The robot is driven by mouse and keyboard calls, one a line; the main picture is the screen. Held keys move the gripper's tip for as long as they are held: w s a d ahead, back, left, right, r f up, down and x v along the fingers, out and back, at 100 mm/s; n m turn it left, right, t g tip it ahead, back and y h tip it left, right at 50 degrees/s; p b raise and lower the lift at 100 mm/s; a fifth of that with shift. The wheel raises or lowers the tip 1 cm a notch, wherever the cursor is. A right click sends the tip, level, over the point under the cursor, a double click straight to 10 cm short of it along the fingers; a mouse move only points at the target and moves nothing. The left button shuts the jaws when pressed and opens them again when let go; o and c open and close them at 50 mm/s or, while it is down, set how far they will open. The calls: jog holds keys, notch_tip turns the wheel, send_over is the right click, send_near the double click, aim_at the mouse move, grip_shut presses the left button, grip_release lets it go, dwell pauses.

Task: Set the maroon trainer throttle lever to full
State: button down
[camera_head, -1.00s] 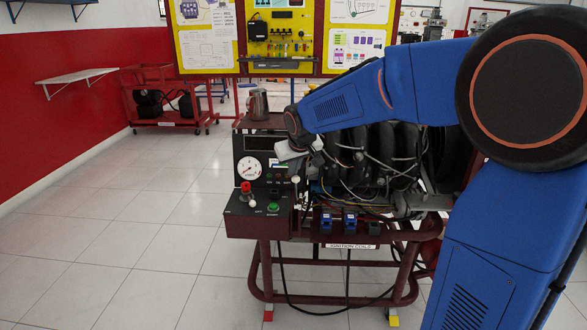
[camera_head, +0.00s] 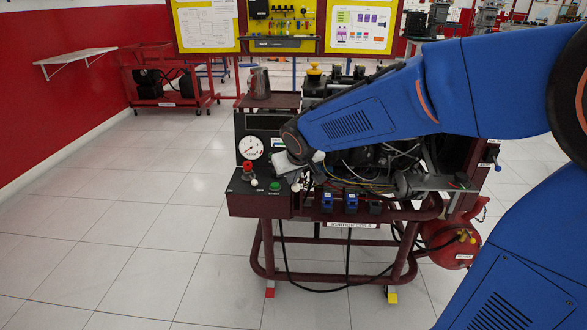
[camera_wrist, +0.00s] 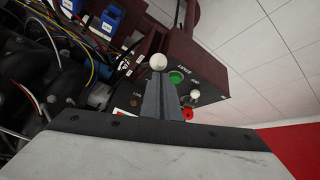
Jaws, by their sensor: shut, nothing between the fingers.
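The maroon trainer's control box (camera_head: 258,204) stands left of centre in the head view. A white ball knob (camera_head: 295,187), apparently the throttle lever's, is at its right side; it also shows in the wrist view (camera_wrist: 158,62). A second white ball (camera_head: 254,182) sits on the panel by the red knob (camera_head: 247,166). In the wrist view my gripper (camera_wrist: 160,82) is shut and empty, its fingertips just below the first ball in the picture. I cannot tell whether they touch it. The lever's shaft is hidden.
A green button (camera_wrist: 176,77) is close beside the fingers. Wires and engine parts (camera_wrist: 62,80) lie to the left in the wrist view. A gauge (camera_head: 250,148) stands behind the panel. A metal jug (camera_head: 260,82) is on the rear shelf. Floor left of the trainer is clear.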

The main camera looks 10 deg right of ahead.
jog(key=shift+s+a+f, duration=0.1)
jog(key=shift+s+f, duration=0.4)
jog(key=shift+f, duration=0.2)
jog(key=shift+s+a+f, duration=0.1)
jog(key=shift+s+f, duration=0.35)
jog(key=shift+f, duration=0.2)
jog(key=w+a+r, duration=0.2)
jog(key=w+r, duration=0.1)
jog(key=r, duration=0.2)
send_near(293, 188)
jog(key=s+a, duration=0.2)
jog(key=a, duration=0.1)
jog(key=shift+s+a+f, duration=0.15)
jog(key=shift+s+a, duration=0.05)
jog(key=shift+a, duration=0.1)
